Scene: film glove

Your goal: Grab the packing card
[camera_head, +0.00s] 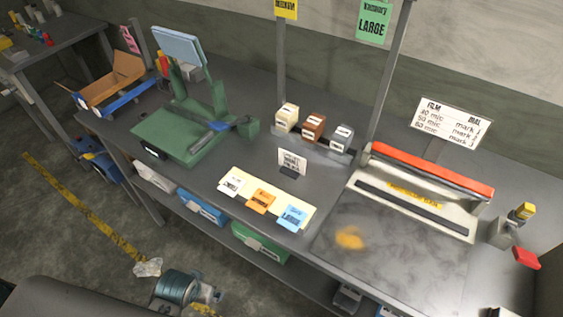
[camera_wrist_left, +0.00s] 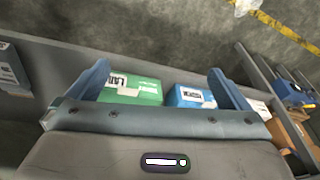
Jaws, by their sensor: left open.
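A white card (camera_head: 233,184), an orange card (camera_head: 261,199) and a blue card (camera_head: 291,215) lie in a row on a pale mat (camera_head: 268,182) near the bench's front edge. A small white printed card (camera_head: 292,161) stands upright in a dark holder just behind them. The print is too small to tell which is the packing card. My left gripper (camera_wrist_left: 158,66) is open and empty, its fingers wide apart in the left wrist view. Beyond them are a green box (camera_wrist_left: 130,91) and a blue box (camera_wrist_left: 190,97).
A green machine (camera_head: 185,130) stands left on the bench (camera_head: 310,205). Three small blocks (camera_head: 313,125) sit on a ledge behind the cards. A sealer with a red bar (camera_head: 432,169) is at the right. Boxes fill the shelf below.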

